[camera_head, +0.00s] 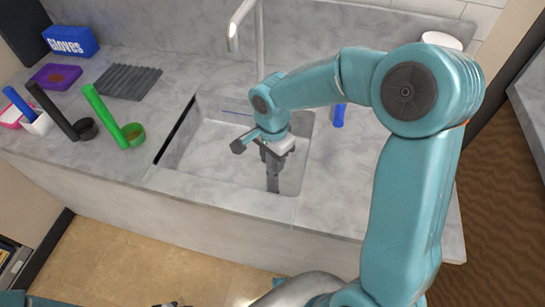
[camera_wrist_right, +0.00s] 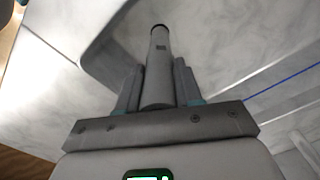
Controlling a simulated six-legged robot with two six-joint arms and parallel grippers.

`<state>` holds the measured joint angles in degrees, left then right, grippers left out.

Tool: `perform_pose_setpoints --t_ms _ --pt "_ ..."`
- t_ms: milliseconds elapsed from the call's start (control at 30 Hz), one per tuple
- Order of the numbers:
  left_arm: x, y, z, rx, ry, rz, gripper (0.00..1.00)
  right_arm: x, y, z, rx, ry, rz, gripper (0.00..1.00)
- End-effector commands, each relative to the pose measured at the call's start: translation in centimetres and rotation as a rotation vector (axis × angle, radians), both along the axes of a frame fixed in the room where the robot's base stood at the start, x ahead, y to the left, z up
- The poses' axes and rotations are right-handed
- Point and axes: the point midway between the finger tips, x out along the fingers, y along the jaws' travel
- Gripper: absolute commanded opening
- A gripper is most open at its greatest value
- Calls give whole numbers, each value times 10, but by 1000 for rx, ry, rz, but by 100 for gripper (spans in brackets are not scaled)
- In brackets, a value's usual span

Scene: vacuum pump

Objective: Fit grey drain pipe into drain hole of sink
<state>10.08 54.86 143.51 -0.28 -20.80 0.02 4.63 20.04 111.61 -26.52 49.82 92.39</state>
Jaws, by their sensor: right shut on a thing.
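The sink (camera_head: 205,165) is a pale marble-patterned basin set in the counter, in the middle of the head view. My right gripper (camera_head: 272,180) points down into the right part of the basin. In the right wrist view, its fingers (camera_wrist_right: 158,88) are shut on the grey drain pipe (camera_wrist_right: 158,65). The pipe is a slim cylinder that sticks out past the fingertips and ends in a dark rim. I cannot make out the drain hole in either view, nor tell whether the pipe's end touches the basin.
A faucet (camera_head: 233,35) arches over the back of the sink. On the left stand cups with green (camera_head: 105,115), black and blue handles, a dark ridged mat (camera_head: 127,82) and a blue gloves box (camera_head: 70,42). A blue object (camera_head: 339,115) stands right of the sink.

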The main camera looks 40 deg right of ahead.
Motion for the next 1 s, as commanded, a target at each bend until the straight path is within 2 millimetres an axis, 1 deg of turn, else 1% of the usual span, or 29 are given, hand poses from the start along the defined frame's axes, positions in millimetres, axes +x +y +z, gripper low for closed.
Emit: perform_pose_setpoints --t_ms 367,633,1000 --pt "0 0 0 0 0 0 43 0 0 0 0 0 0 0" --pt "0 0 -5 0 0 0 43 0 0 -2 0 -1 0 0" --pt "0 0 -5 0 0 0 43 0 0 -1 0 -1 0 0"
